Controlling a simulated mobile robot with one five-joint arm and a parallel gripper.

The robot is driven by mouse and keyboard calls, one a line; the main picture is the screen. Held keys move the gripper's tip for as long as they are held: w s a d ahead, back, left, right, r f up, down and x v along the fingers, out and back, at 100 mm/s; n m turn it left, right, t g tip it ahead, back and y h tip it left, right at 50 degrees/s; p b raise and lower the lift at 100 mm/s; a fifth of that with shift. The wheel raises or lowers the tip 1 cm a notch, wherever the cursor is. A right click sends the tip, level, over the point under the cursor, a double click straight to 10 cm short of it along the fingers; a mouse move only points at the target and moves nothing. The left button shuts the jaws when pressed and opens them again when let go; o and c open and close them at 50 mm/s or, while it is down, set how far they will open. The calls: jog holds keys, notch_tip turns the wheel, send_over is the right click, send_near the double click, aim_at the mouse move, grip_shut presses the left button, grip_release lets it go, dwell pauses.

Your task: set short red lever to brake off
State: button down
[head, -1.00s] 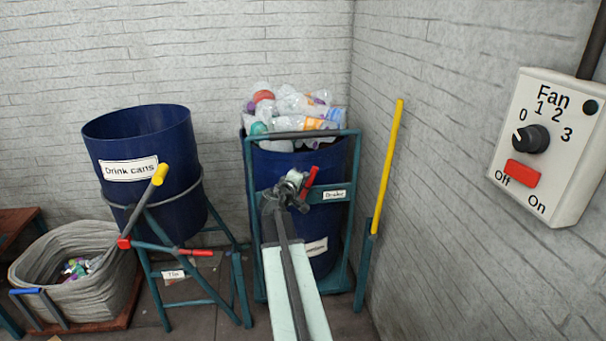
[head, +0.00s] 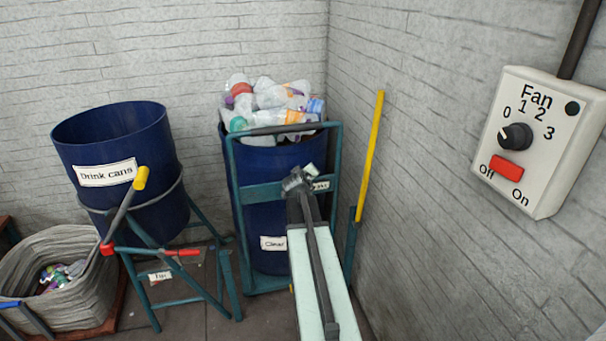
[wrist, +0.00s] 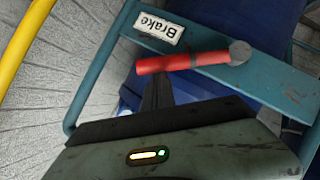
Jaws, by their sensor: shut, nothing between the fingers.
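The short red lever (wrist: 185,62) shows in the wrist view, lying roughly along the teal crossbar, with its round grey pivot (wrist: 240,52) at its right end. A white "Brake" label (wrist: 160,28) is beside it on the bar. In the head view my arm hides the lever, and only part of the label (head: 320,186) shows. My gripper (wrist: 158,88) is shut and empty, its dark fingers right at the lever's left half; I cannot tell whether they touch. In the head view my gripper (head: 298,181) is in front of the teal frame (head: 236,190).
A blue drum (head: 265,215) of clear bottles stands in the frame. A long yellow lever (head: 370,155) rises at its right. At left are the "Drink cans" drum (head: 120,140), another red handle (head: 182,252) and a grey basket (head: 85,300). A fan switch box (head: 535,150) is on the right wall.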

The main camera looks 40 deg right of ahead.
jog(key=shift+s+d+f+b, duration=0.1)
jog(key=shift+d+f+b, duration=0.2)
jog(key=shift+f, duration=0.1)
jog(key=shift+s+d+f+b, duration=0.1)
jog(key=shift+d+f+b, duration=0.05)
jog(key=shift+f+b, duration=0.2)
jog(key=shift+s+d, duration=0.15)
jog(key=shift+s, duration=0.1)
